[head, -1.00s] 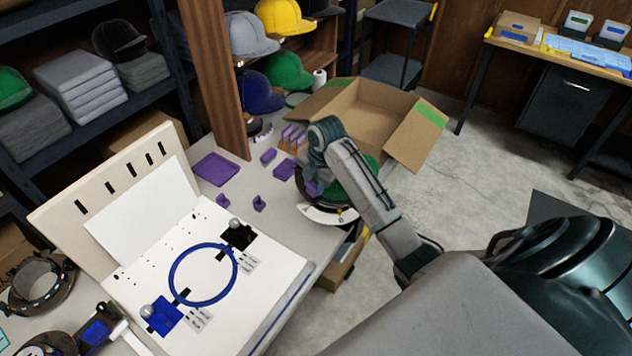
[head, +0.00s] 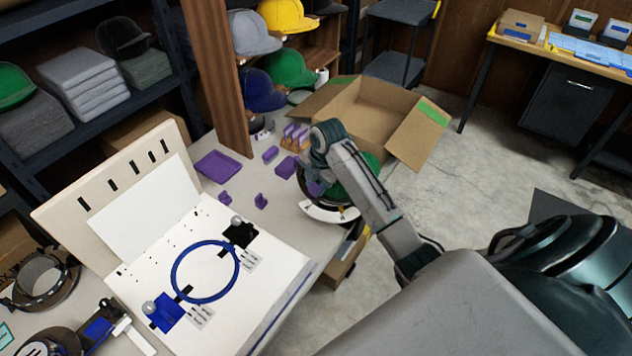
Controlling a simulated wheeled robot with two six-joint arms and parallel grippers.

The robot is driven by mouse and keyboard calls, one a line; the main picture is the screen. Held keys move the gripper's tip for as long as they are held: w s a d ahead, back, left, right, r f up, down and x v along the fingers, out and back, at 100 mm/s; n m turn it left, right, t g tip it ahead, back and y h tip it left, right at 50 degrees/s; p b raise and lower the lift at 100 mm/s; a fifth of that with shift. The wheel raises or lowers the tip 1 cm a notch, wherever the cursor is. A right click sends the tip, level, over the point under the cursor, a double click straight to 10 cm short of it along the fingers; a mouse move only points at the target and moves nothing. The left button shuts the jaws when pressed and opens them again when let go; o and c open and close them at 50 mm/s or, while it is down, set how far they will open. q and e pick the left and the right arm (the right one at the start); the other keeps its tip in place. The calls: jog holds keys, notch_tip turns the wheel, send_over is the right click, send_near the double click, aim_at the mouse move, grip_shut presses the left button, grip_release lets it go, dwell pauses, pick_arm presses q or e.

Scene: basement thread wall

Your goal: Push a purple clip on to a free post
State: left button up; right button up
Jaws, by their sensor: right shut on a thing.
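My right arm reaches from the lower right to the far end of the white table. Its gripper (head: 316,187) points down and is shut on a small purple thing, probably a clip, mostly hidden by the gripper. It is over or beside a round dark-rimmed item with green. Left of it, a wooden block with several upright purple pieces (head: 296,134) stands, possibly clips on posts. Loose purple pieces lie nearby: one (head: 270,154), a larger one (head: 286,167), and two small upright ones (head: 225,197) (head: 261,201). No free post can be made out. My left gripper is not in view.
A purple tray (head: 217,166) lies by the wooden upright (head: 218,75). A white board with a blue hoop (head: 205,271) fills the near table. An open cardboard box (head: 370,112) stands beyond the gripper.

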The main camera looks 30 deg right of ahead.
jog(key=shift+w+f, duration=0.15)
jog(key=shift+f, duration=0.4)
jog(key=o, duration=1)
jog(key=shift+o, duration=0.2)
jog(key=shift+r, duration=0.15)
